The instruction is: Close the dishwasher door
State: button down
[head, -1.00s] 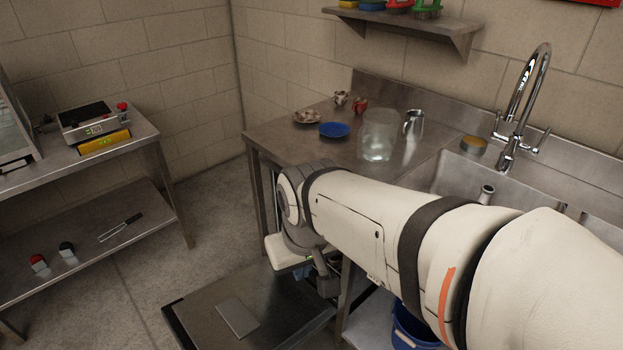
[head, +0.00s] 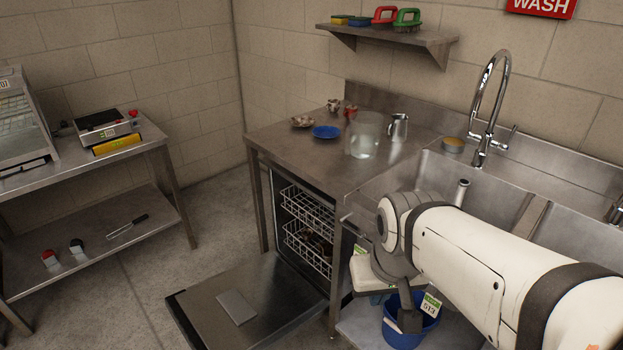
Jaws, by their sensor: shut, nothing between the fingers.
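The dishwasher door (head: 275,285) is folded down, lying open and nearly flat just above the floor. A grey rectangular panel (head: 237,307) shows on its inner face. The dishwasher's opening under the counter shows two white wire racks (head: 308,212), with some dark items in the lower one. My gripper (head: 408,320) points down, shut and empty, to the right of the door and apart from it. It is in front of the blue bucket under the sink. My wrist covers part of the space beside the dishwasher.
The steel counter (head: 285,140) above holds a blue plate (head: 327,132), a glass container (head: 364,136) and a metal jug (head: 398,127). The blue bucket (head: 430,325) stands under the sink (head: 440,172). A steel shelf table (head: 150,135) is at left. Floor left of the door is clear.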

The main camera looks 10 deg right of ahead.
aim_at(250, 310)
jog(key=u, duration=0.1)
jog(key=i, duration=0.6)
jog(key=z, duration=1.85)
jog(key=k, duration=1.6)
jog(key=u, duration=1.55)
jog(key=i, duration=0.3)
jog(key=u, duration=0.15)
